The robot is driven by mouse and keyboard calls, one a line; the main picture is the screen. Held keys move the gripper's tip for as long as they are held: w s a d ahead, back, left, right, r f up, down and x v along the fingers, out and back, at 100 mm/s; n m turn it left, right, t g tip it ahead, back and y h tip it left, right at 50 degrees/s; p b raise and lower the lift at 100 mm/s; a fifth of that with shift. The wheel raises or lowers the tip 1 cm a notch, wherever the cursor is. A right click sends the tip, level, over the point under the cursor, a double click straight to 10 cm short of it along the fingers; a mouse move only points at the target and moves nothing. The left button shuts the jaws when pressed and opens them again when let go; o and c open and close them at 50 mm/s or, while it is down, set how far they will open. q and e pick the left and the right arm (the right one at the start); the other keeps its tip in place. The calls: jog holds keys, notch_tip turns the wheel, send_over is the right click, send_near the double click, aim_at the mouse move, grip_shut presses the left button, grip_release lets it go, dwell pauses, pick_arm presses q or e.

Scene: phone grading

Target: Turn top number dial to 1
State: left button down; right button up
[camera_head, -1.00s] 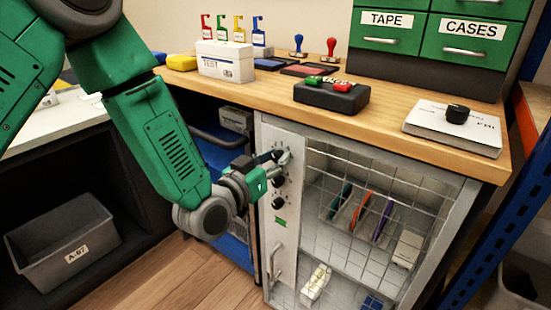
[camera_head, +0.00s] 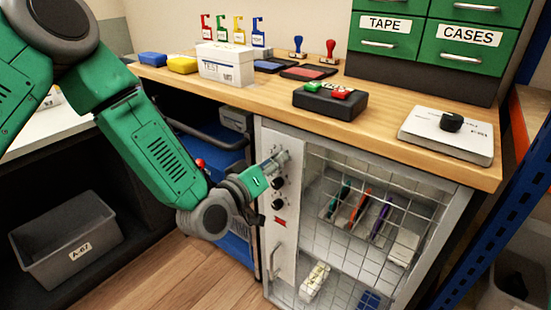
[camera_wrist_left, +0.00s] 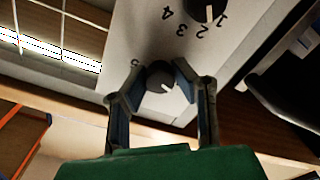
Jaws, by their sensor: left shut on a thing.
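The cabinet's light panel (camera_head: 284,230) carries a column of black number dials. My left gripper (camera_head: 283,157) is shut on the top dial, which is mostly hidden by the fingers in the head view. In the left wrist view the top dial (camera_wrist_left: 160,77) sits between the two fingertips (camera_wrist_left: 160,76), with a white mark on it towards the lower right. A 5 shows beside it; its other numbers are hidden. A second dial (camera_head: 277,182) is below, also in the wrist view (camera_wrist_left: 204,10) with 1, 2, 3 and 4 around it. My right gripper is not in view.
A red marker (camera_head: 279,222) is on the panel below the dials, above a handle (camera_head: 274,263). A wire-mesh door (camera_head: 365,225) is to the right. The wooden counter (camera_head: 400,155) overhangs just above the gripper.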

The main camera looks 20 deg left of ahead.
pick_arm(q)
jog(key=shift+a+f+n, duration=0.1)
jog(key=shift+n, duration=0.5)
jog(key=c, duration=1.3)
grip_release()
jog(key=v, duration=1.2)
jog(key=shift+a+f, duration=0.1)
